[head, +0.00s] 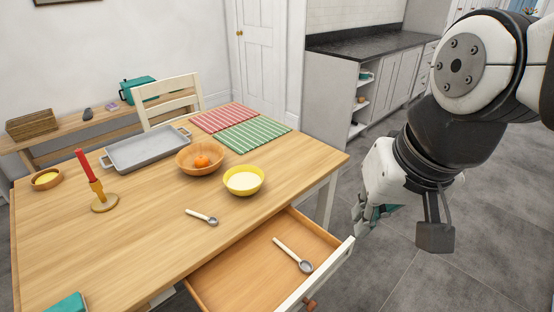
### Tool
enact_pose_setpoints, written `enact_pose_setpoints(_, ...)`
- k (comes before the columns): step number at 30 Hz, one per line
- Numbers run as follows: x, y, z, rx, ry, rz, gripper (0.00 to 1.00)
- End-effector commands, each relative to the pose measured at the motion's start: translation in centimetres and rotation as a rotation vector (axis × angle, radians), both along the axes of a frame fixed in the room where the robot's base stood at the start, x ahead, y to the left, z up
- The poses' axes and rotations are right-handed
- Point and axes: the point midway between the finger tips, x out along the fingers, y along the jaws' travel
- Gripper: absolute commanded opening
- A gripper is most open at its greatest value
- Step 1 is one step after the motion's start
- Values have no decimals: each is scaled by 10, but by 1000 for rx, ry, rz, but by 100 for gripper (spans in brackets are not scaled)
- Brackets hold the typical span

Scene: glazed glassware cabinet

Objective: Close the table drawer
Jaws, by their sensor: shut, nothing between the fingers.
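The table drawer (222,283) is pulled open from the front edge of the wooden table (135,238). Its white front panel (318,280) and a brown round knob (310,304) show at the lower edge of the head view. A spoon (293,255) with a light handle lies inside the drawer. My gripper (368,228) is to the right of the drawer front, in front of the grey floor. It is shut and empty, and seems apart from the drawer. My arm hides part of it.
On the table stand a yellow bowl (243,181), a wooden bowl (199,159) with an orange fruit, a grey tray (148,150), a red candle (88,172), a small spoon (202,217) and striped mats (253,135). Open floor (400,275) lies to the right.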

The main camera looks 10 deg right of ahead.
Motion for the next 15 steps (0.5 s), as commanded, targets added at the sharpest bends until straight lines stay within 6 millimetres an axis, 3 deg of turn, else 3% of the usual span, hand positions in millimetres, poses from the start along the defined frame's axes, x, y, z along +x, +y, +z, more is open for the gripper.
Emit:
enact_pose_setpoints(1, 17, -5, -19, 53, 29, -108, 0)
enact_pose_setpoints(8, 84, -42, -87, 311, 127, -698, 0)
enact_pose_setpoints(15, 133, -108, -175, 518, 209, -1365, 0)
